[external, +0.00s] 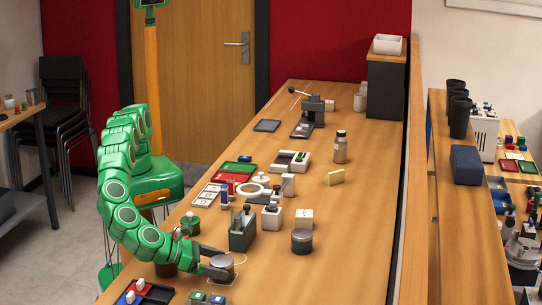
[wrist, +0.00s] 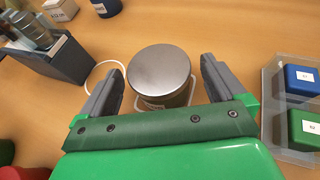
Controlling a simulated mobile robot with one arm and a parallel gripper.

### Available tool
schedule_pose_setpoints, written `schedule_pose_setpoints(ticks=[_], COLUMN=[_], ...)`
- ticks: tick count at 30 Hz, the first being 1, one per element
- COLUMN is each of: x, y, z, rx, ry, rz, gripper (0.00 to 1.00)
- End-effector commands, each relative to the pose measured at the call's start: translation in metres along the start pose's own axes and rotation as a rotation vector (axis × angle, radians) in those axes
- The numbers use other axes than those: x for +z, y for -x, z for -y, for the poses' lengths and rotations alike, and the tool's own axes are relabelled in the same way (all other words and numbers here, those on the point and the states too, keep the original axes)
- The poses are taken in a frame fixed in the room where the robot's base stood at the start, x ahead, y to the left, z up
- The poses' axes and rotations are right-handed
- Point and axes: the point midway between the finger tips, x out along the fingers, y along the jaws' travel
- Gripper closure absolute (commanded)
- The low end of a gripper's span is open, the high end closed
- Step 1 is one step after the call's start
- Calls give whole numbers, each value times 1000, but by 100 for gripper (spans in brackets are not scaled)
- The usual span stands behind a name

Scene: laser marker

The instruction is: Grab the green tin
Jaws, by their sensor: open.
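A round tin with a brushed metal lid (wrist: 160,72) stands upright between the fingers of my gripper (wrist: 162,68) in the wrist view. Little of its side shows, looking dull beige to olive, so I cannot tell clearly that it is green. In the external view the same tin (external: 223,262) is at the near end of the bench, with my gripper (external: 217,264) around it. The fingers are open, with a gap visible on each side of the tin. A similar lidded tin (external: 302,241) stands farther right. A green knobbed pot (external: 190,224) stands behind my wrist.
A clear tray (wrist: 270,110) with a blue box (wrist: 298,78) and a green box (wrist: 303,128) is close on the right in the wrist view. A white ring (wrist: 92,76) lies left. The bench's right front is clear.

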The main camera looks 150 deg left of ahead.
Motion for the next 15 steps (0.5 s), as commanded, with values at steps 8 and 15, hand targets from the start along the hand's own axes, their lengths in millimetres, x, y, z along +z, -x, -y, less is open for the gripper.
schedule_pose_setpoints(ticks=[8,15], x=[0,0], y=[-34,-36], z=[0,0], rx=[-1,-1], ry=[1,0], rz=[-1,-1], gripper=[3,5])
